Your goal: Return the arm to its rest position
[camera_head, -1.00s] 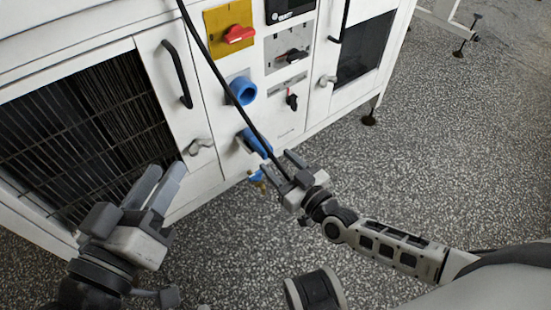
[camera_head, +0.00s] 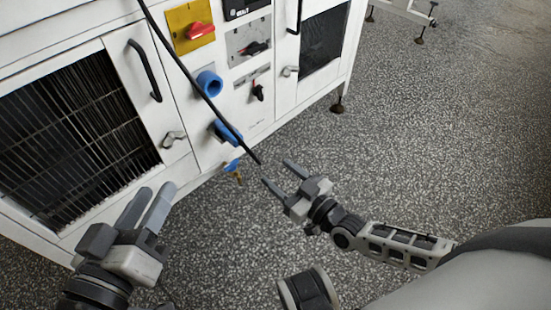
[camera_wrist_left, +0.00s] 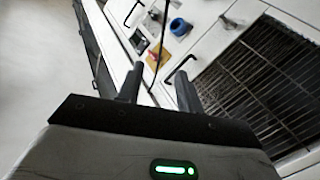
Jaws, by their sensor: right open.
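My right gripper (camera_head: 277,173) is open and empty over the speckled floor, in front of the white machine (camera_head: 185,152). A black cable (camera_head: 205,95) hangs down across the machine's front, its lower end just left of the right fingertips and apparently apart from them. My left gripper (camera_head: 156,188) is at the lower left, in front of the machine's barred opening. In the left wrist view its fingers (camera_wrist_left: 160,72) stand apart with nothing between them.
The machine's front carries a red switch (camera_head: 201,30) on a yellow plate, a blue round fitting (camera_head: 209,84), a blue valve (camera_head: 228,132) and a black door handle (camera_head: 146,70). The floor (camera_head: 440,130) to the right is clear.

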